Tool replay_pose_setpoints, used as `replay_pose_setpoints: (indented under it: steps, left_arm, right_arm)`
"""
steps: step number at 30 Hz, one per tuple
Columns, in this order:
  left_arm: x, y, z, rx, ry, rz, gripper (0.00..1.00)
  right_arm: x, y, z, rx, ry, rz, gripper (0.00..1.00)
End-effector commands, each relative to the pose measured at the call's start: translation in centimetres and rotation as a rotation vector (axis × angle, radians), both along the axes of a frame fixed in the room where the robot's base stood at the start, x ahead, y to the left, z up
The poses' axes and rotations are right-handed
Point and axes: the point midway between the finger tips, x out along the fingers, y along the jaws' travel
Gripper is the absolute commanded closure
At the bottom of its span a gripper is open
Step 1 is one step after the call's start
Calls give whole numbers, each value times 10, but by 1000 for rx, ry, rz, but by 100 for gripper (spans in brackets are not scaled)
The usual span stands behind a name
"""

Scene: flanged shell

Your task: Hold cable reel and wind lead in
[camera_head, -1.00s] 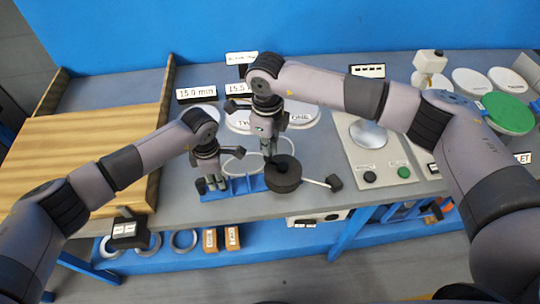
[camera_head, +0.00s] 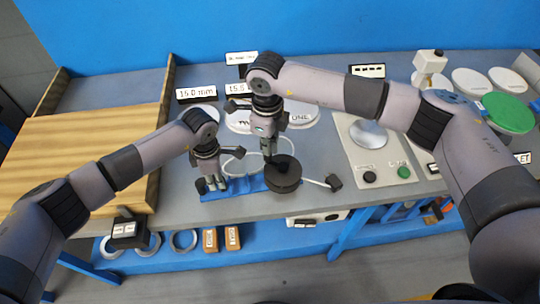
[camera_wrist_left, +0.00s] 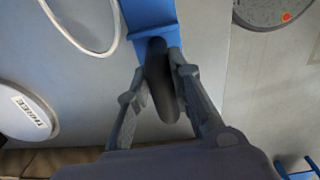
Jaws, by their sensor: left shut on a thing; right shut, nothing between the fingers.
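The black round cable reel (camera_head: 287,181) sits at the right end of a blue base (camera_head: 251,184) near the table's front edge. Part of the reel with an orange dot shows in the left wrist view (camera_wrist_left: 259,14). My left gripper (camera_head: 213,187) is shut on a dark rounded grip (camera_wrist_left: 159,68) at the base's left end. My right gripper (camera_head: 269,160) is shut and empty, its fingertips pointing down at the reel's top left; I cannot tell whether they touch it. The pale lead (camera_wrist_left: 67,39) loops behind the base.
A black block (camera_head: 334,182) on a pale stem lies right of the reel. Pale round discs (camera_head: 302,118) lie behind my right gripper. A panel with black and green buttons (camera_head: 404,172) stands to the right. A wooden board (camera_head: 90,130) is at the left.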

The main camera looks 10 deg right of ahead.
Motion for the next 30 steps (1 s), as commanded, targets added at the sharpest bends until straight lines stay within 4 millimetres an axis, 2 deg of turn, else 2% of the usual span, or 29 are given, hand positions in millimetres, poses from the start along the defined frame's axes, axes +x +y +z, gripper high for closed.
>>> replay_pose_setpoints:
  steps: [30]
  left_arm:
    - [0, 0, 0, -1, 0, 1, 100]
  right_arm:
    - [0, 0, -58, -1, 0, 0, 100]
